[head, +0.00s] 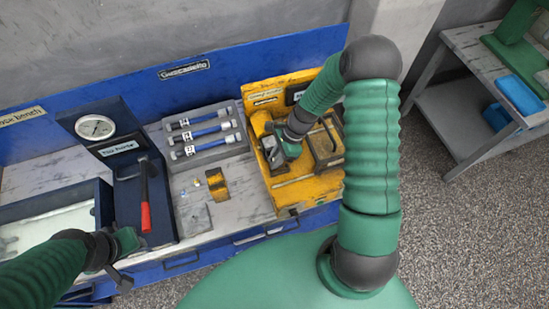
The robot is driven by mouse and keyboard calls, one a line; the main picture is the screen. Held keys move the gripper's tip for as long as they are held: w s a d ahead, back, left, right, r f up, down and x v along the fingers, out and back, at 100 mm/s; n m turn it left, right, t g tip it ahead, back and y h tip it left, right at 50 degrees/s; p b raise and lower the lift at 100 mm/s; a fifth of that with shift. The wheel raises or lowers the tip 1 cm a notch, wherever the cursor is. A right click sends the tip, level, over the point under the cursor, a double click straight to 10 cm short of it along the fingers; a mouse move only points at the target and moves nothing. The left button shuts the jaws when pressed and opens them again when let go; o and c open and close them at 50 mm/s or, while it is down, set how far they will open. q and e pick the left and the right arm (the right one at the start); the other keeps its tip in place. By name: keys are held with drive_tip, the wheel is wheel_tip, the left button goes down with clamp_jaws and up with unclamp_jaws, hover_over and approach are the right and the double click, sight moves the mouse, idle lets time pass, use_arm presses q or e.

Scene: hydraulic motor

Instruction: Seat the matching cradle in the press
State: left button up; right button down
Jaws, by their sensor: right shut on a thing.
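A yellow station (310,188), perhaps the press, stands on the bench right of centre, with a brown block-like part (326,150) in its right side. My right gripper (284,153) reaches down into the left side of this station. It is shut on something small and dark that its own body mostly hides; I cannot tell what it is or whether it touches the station. A small golden-yellow notched block (217,184), possibly a cradle, sits on the bench left of the station. My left gripper (122,262) is at the lower left, in front of the bench; its jaw state is unclear.
A grey tray (208,150) holds several blue-and-silver cylinders. A flat grey plate (195,220) lies on the bench. A side table (470,45) stands at the right.

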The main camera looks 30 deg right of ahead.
drive_tip(key=shift+d+f, duration=0.1)
drive_tip(key=shift+f, duration=0.15)
drive_tip(key=shift+f+b, duration=0.2)
drive_tip(key=shift+b, duration=0.1)
drive_tip(key=c, duration=1.3)
unclamp_jaws()
drive_tip(key=b+v, duration=0.2)
drive_tip(key=v, duration=1.4)
drive_tip(key=shift+d+r, duration=0.2)
drive_tip(key=shift+r, duration=0.1)
